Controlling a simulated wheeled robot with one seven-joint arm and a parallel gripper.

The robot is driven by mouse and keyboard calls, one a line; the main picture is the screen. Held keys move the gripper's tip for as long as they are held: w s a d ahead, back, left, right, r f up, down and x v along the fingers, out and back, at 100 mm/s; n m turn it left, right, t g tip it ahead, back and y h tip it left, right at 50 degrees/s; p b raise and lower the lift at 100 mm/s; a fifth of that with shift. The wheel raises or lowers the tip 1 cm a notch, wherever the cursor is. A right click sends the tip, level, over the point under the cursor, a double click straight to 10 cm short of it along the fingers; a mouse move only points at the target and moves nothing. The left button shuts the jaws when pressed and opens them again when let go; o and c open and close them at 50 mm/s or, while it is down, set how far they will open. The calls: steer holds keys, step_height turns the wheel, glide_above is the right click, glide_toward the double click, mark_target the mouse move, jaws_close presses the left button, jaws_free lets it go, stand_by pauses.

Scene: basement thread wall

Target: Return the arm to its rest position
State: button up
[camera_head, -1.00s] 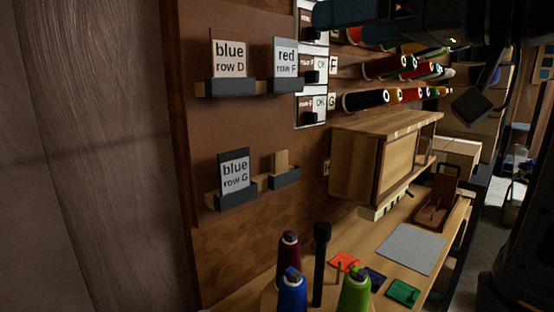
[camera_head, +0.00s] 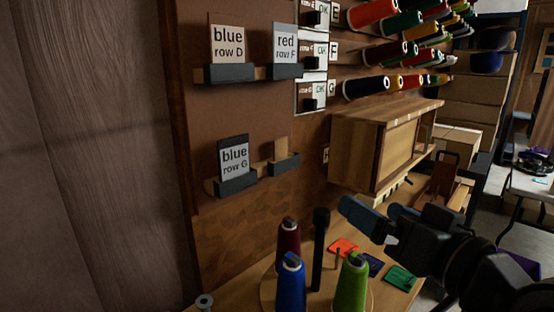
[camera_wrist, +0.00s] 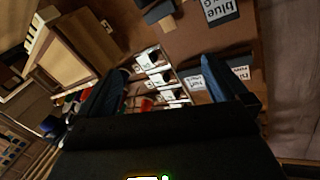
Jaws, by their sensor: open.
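My gripper (camera_head: 368,215) is at the lower right of the head view, above the bench and in front of the wooden cabinet. Its blue fingers point left, toward the wall. In the wrist view the two fingers (camera_wrist: 155,78) stand wide apart with nothing held between them. My arm (camera_head: 455,255) runs from the gripper to the lower right corner. The gripper appears apart from the cones and the cabinet.
Maroon, blue (camera_head: 291,284) and green (camera_head: 351,286) thread cones stand around a black post (camera_head: 320,258). A wooden cabinet (camera_head: 375,150) juts from the wall. Label cards (camera_head: 228,45) sit in wall holders. Spools (camera_head: 385,50) line the upper wall. A white table (camera_head: 535,187) stands far right.

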steer(key=s+d+f+m+h, duration=0.1)
steer(key=s+d+f+h, duration=0.2)
steer(key=s+f, duration=0.6)
steer(key=s+d+f+m+h, duration=0.2)
steer(key=s+f+h, duration=0.1)
steer(key=s+f, duration=0.6)
steer(key=s+d+n+g+h, duration=0.1)
steer(key=s+n, duration=0.1)
steer(key=s, duration=1.9)
steer(key=shift+s+d+f, duration=0.15)
steer(key=shift+d+f, duration=0.2)
steer(key=shift+f, duration=0.1)
